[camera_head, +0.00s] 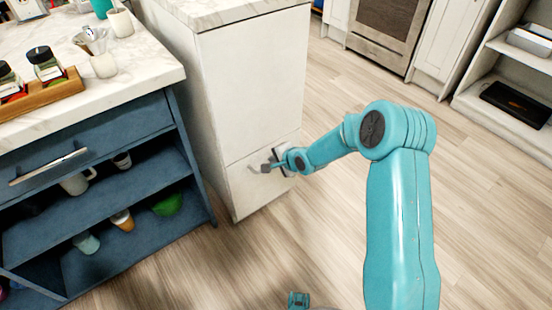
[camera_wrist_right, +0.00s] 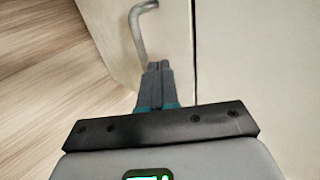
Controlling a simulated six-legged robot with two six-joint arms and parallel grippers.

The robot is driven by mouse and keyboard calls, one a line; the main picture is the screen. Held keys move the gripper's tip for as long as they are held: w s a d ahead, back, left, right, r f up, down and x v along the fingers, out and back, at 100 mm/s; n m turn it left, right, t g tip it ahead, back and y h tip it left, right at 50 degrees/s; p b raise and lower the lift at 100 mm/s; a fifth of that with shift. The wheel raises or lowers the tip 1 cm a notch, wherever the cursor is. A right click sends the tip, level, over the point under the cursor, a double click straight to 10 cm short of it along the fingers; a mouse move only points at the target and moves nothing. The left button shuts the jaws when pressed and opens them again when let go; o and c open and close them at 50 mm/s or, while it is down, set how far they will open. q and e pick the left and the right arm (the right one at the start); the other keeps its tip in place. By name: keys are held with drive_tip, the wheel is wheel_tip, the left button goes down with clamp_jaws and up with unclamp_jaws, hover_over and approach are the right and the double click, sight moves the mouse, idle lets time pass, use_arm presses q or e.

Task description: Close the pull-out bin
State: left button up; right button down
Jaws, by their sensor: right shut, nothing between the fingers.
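The pull-out bin seems to be the lower front panel (camera_head: 260,194) of the white cabinet, below a thin seam. Its bent metal handle (camera_head: 250,166) is on this panel. In the right wrist view the handle (camera_wrist_right: 140,32) stands out from the pale front (camera_wrist_right: 120,60), with a dark vertical seam beside it. My right gripper (camera_head: 266,168) is at the panel, beside the handle. Its fingers (camera_wrist_right: 157,75) are together and empty, with tips close to the handle's base; I cannot tell whether they touch. The panel looks about flush with the upper front.
A blue shelf unit (camera_head: 130,180) with cups and a green bowl (camera_head: 168,204) stands left of the cabinet. A wooden tray (camera_head: 42,92) with jars lies on its marble top. An oven (camera_head: 390,30) is at the back. The wood floor (camera_head: 480,190) to the right is clear.

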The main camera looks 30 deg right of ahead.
drive_tip(key=p+v, duration=0.4)
drive_tip(key=v, duration=0.6)
